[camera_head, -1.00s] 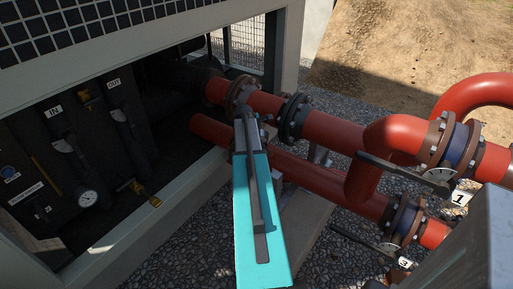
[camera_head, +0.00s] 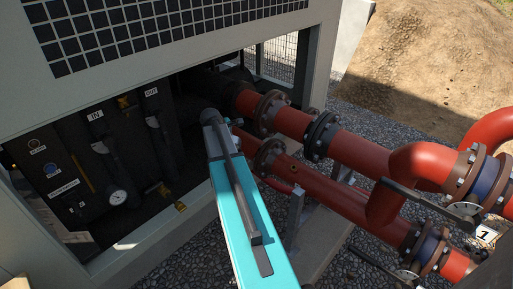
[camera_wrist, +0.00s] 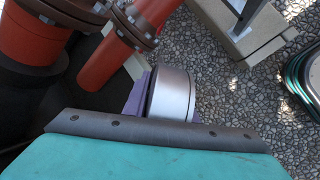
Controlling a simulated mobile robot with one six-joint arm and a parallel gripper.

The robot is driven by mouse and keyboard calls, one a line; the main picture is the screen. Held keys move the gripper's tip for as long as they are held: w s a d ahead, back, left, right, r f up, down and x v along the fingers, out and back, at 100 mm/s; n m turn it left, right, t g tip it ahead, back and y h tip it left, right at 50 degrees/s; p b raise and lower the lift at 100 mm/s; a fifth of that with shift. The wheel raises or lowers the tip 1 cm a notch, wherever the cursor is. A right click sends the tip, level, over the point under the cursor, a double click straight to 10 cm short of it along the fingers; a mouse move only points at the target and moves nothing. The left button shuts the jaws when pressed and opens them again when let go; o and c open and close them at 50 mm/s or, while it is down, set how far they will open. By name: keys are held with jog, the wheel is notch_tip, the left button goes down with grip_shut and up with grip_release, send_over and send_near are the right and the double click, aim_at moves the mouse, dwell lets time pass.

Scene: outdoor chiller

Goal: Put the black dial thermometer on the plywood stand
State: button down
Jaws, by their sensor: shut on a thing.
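In the wrist view, my gripper (camera_wrist: 138,97), with purple fingers, is shut on a round, silver-sided drum (camera_wrist: 172,95). This looks like the case of the dial thermometer, seen edge-on; its face is turned away and hidden. In the head view, a small grey round shape (camera_head: 210,116) shows at the far end of my teal arm; I cannot tell whether it is the thermometer or part of my gripper. I cannot make out the plywood stand in either view.
The chiller's dark open bay holds a white-faced gauge (camera_head: 118,197) and IN and OUT pipes. Red flanged pipes (camera_head: 360,150) run right of my arm, close to it. A pale plinth (camera_wrist: 240,40) shows in the wrist view. Gravel (camera_head: 385,125) lies around the pipes.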

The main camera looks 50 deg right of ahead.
jog(key=w+a+r+n+p, duration=0.15)
jog(key=a+r, duration=0.25)
jog(key=a, duration=0.4)
jog(key=w+a+r+t+p, duration=0.1)
jog(key=w+a+r+p, duration=0.15)
jog(key=a, duration=0.65)
jog(key=w+a+r+n+p, duration=0.1)
jog(key=w+a+r, duration=0.25)
jog(key=a, duration=0.45)
jog(key=s+a+r+p, duration=0.1)
jog(key=a+r, duration=0.2)
jog(key=a, duration=0.4)
jog(key=s+a+r+n+p, duration=0.1)
jog(key=a+r, duration=0.2)
jog(key=a, duration=0.4)
jog(key=s+a+r+t+p, duration=0.1)
jog(key=a+r+p, duration=0.1)
jog(key=a, duration=0.5)
jog(key=shift+s+r+y, duration=0.25)
jog(key=shift+r+y, duration=0.05)
jog(key=shift+r, duration=0.45)
jog(key=shift+s, duration=0.1)
